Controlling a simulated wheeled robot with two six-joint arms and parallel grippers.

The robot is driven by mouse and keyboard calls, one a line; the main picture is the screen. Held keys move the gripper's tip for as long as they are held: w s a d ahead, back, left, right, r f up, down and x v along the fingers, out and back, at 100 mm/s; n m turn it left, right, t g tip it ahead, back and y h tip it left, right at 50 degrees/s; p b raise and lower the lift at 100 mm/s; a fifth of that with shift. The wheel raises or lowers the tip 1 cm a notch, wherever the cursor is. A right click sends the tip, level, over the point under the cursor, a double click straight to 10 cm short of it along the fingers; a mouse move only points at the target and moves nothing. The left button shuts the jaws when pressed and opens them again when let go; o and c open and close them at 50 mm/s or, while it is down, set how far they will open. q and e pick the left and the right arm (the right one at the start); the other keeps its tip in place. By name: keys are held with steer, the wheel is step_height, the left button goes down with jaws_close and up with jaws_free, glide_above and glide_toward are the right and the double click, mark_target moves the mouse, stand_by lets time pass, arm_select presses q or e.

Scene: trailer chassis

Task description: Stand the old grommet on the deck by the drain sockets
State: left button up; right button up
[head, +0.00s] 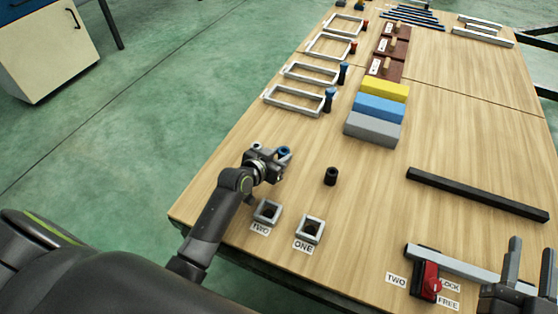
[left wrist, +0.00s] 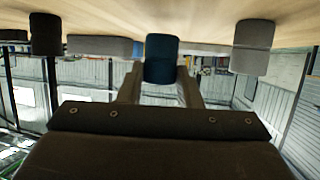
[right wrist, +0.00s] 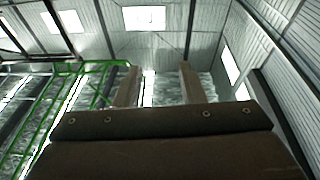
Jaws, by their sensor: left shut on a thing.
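My left gripper (head: 276,160) is shut on a dark blue ring-shaped grommet (head: 284,153), low over the wooden deck. The grommet also shows between the fingers in the left wrist view (left wrist: 161,58). I cannot tell whether it touches the deck. Two grey square drain sockets, labelled TWO (head: 267,212) and ONE (head: 311,229), stand just in front of that gripper, toward the near edge. A black hollow cylinder (head: 331,176) stands upright on the deck to the gripper's right. My right gripper (head: 514,268) is open and empty at the lower right.
Behind are a grey block (head: 372,129), blue block (head: 379,108) and yellow block (head: 385,91). A black bar (head: 475,194) lies right. A red lock switch (head: 426,281) sits near the right gripper. Deck around the black cylinder is clear.

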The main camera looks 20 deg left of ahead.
arm_select(q)
steer(key=shift+f, duration=0.75)
arm_select(e)
steer(key=r+t, duration=0.1)
steer(key=s+r+t, duration=0.1)
steer(key=r, duration=0.1)
steer(key=r+n+t, duration=0.1)
steer(key=shift+s+a+r+y, duration=0.2)
steer(key=shift+a+r+y, duration=0.1)
steer(key=shift+a+r, duration=0.1)
arm_select(q)
steer(key=shift+f, duration=0.1)
steer(key=shift+f+b, duration=0.15)
steer(key=shift+b, duration=0.2)
steer(key=o, duration=0.9)
steer(key=shift+o, duration=0.3)
arm_select(e)
steer(key=shift+s+a+r+t, duration=0.15)
steer(key=shift+s+r+t, duration=0.2)
steer(key=shift+r+t, duration=0.25)
steer(key=shift+w, duration=0.15)
